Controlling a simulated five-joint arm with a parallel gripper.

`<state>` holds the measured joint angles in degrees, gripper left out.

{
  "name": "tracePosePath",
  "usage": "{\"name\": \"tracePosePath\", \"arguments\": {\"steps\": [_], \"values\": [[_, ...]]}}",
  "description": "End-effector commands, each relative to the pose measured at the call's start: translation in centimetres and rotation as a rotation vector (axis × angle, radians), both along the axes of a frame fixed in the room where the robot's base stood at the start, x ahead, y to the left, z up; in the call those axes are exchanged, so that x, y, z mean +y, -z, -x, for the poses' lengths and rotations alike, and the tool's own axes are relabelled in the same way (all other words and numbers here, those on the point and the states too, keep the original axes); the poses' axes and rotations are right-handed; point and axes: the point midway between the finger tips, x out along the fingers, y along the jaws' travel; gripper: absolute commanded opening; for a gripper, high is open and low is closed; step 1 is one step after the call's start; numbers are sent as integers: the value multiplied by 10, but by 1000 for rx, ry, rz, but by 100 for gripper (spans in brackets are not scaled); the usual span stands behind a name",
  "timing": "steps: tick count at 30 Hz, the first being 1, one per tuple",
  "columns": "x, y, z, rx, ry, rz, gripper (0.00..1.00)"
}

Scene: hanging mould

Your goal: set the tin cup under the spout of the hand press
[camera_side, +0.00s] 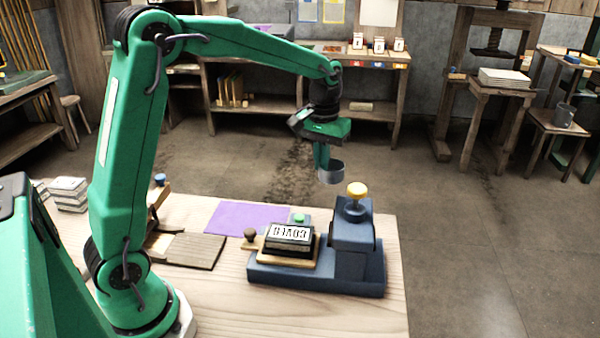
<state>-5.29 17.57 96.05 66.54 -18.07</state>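The tin cup (331,174) is a small grey metal cup. It hangs in the air above the far side of the bench, behind and slightly left of the press's yellow knob. My gripper (321,158) points down with its green fingers at the cup's left rim and appears shut on it.
A block with a lettered face (289,236) sits on the press's left part. A purple sheet (246,218), a wooden board (194,250) and a dark knob (250,235) lie to the left. The pale bench (225,296) is clear in front. A grey mug (564,115) stands on a far stool.

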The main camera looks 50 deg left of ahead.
Motion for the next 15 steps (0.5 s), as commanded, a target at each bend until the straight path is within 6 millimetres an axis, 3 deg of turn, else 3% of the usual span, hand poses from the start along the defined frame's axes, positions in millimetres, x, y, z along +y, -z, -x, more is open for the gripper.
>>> {"name": "tracePosePath", "arguments": {"steps": [8, 15], "values": [[-1, 4, 0, 2, -1, 0, 0], [-1, 35, 0, 5, 0, 0, 0]]}}
